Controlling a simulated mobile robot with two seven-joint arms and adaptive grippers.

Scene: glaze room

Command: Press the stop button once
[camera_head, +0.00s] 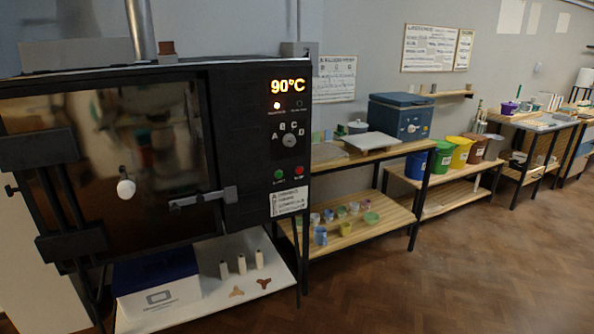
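A large black kiln (235,125) with a dark, reflective door (110,150) stands at the left. Its control panel has an orange display (288,86) reading 90°C, with a lit orange lamp just below it. A dial (289,141) with letters around it sits mid-panel. Below the dial are a green button (279,174) at the left and a red button (299,171) at the right, each with a small label too small to read surely. The red one appears to be the stop button. Neither gripper is in view.
A latch handle (203,197) sticks out from the kiln door. A low shelf under the kiln holds a blue-and-white box (158,290) and small posts. Wooden tables (350,157) with pots and buckets run along the wall. The brown floor (440,270) at the right is clear.

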